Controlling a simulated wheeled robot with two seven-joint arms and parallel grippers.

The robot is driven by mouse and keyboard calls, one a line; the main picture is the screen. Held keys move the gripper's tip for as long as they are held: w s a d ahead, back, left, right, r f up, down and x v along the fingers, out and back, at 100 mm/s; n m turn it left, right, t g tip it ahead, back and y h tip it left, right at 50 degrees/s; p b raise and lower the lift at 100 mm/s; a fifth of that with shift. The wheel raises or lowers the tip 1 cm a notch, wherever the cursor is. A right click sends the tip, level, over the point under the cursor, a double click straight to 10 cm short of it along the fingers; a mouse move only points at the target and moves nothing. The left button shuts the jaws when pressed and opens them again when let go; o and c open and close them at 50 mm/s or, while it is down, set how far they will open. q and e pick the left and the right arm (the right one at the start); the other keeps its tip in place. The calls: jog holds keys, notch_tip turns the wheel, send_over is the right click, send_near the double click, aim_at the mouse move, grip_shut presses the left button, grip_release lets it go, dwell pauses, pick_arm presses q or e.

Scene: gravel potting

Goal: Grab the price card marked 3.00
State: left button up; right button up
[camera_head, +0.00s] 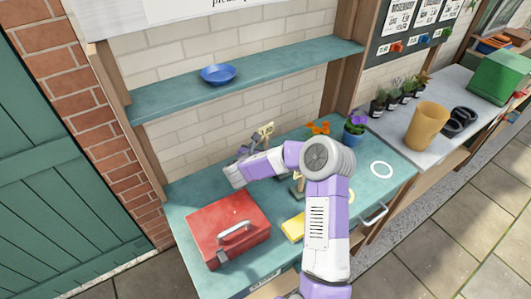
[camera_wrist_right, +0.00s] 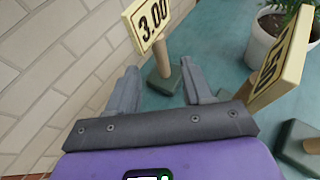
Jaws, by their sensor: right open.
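The price card marked 3.00 (camera_wrist_right: 150,24) is cream with a yellow edge, on a wooden post with a green base, in the right wrist view. A small card (camera_head: 266,129) shows at the back of the bench in the head view; its marking is too small to read there. My right gripper (camera_wrist_right: 160,84) is open and empty, its fingers either side of the post's lower part and base as seen, not clearly touching. In the head view the right gripper (camera_head: 244,150) is small and partly hidden by my arm. A second card (camera_wrist_right: 280,68), ending in 50, stands at the right.
A white plant pot (camera_wrist_right: 268,42) stands behind the second card. A red toolbox (camera_head: 222,216) and a yellow object (camera_head: 293,228) sit on the teal bench (camera_head: 185,197). A brick wall backs the bench; a shelf (camera_head: 285,68) with a blue bowl (camera_head: 218,74) hangs above.

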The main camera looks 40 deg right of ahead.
aim_at(265, 142)
jog(key=x, duration=0.7)
jog(key=shift+d, duration=0.15)
grip_shut()
